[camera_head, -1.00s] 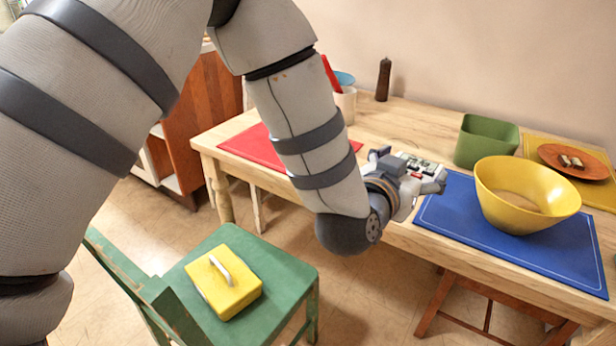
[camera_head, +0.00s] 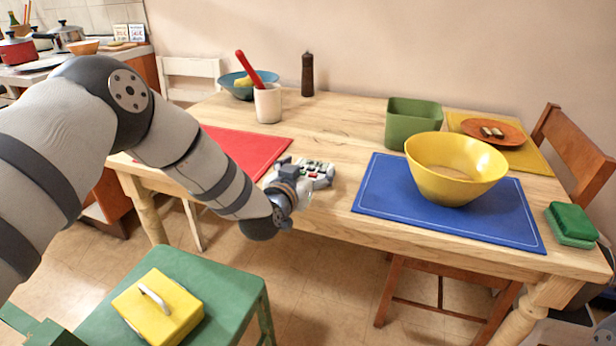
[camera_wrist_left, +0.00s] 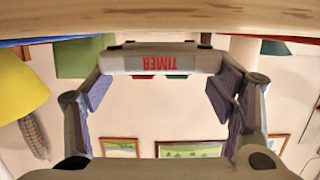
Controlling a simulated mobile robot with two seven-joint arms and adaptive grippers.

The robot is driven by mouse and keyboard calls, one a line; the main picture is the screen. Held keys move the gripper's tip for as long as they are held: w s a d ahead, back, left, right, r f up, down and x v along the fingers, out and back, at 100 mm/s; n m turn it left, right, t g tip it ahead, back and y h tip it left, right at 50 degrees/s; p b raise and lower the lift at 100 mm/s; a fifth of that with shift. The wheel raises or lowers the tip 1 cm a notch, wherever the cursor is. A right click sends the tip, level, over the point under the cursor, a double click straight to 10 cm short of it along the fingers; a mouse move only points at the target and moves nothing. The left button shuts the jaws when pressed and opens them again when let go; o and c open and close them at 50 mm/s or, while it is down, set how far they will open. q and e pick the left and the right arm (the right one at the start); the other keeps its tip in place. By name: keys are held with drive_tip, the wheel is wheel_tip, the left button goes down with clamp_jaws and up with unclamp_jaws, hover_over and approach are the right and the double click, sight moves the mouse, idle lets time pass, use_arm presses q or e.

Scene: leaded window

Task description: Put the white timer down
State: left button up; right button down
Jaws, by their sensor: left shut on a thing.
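The white timer (camera_head: 318,170) shows in the head view with dark, red and green buttons, near the front edge of the wooden table (camera_head: 330,130). My left gripper (camera_head: 303,178) is shut on it. In the left wrist view the timer (camera_wrist_left: 160,63) spans the two fingers, its red TIMER lettering upside down. The timer is over bare wood between the red mat (camera_head: 245,150) and the blue mat (camera_head: 375,195). I cannot tell whether its underside touches the wood.
A yellow bowl (camera_head: 455,180) stands on the blue mat, with a green container (camera_head: 410,120) behind it. A white cup (camera_head: 268,105) and a pepper mill (camera_head: 307,75) stand at the back. Bare wood lies behind the timer.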

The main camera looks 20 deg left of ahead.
use_arm(q)
drive_tip(key=shift+f, duration=0.5)
drive_tip(key=o, duration=1.2)
